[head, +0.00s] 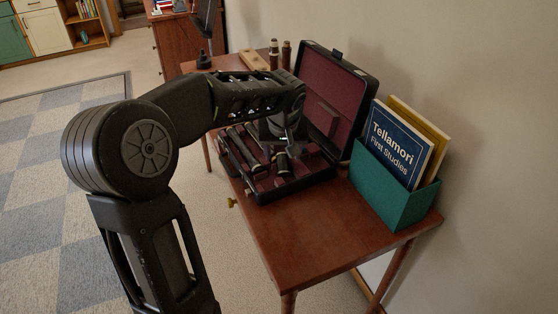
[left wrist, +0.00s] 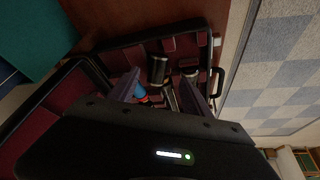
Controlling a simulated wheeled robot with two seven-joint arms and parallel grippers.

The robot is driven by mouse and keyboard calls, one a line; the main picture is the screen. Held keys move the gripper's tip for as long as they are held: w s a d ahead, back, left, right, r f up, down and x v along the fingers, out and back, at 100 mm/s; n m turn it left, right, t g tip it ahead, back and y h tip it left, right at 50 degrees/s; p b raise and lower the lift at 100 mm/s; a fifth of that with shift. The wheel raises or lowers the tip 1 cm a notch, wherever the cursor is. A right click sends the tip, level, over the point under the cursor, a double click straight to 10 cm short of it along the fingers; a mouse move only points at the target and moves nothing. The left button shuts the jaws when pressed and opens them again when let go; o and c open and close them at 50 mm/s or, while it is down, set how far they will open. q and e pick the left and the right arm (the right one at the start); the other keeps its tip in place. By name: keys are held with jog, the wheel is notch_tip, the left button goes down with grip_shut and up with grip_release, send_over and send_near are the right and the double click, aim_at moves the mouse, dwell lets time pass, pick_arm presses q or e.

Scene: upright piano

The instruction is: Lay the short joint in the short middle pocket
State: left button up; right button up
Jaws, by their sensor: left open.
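The open black instrument case (head: 310,188) with dark red lining lies on the table. Several black joints with pale metal rings lie in it, including a long joint (head: 243,146) toward the left. A short black piece (head: 283,163), likely the short joint, is near the middle, below my left gripper (head: 284,140); I cannot tell whether it sits in a pocket. In the left wrist view a short black cylinder (left wrist: 158,70) shows just beyond and between the open fingers of my left gripper (left wrist: 162,90). The fingers hold nothing that I can see. My right gripper is out of view.
The raised lid (head: 334,95) stands at the case's back right. A green holder (head: 395,190) with books (head: 398,143) stands right of it. Two brown upright pieces (head: 280,55) and a wooden block (head: 252,59) are behind the case. The table front (head: 310,235) is clear.

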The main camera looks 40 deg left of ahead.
pick_arm(q)
jog(key=v, duration=0.5)
jog(key=shift+s+r, duration=0.15)
jog(key=shift+r, duration=0.15)
jog(key=shift+d+r, duration=0.1)
jog(key=shift+r, duration=0.05)
dwell(0.4)
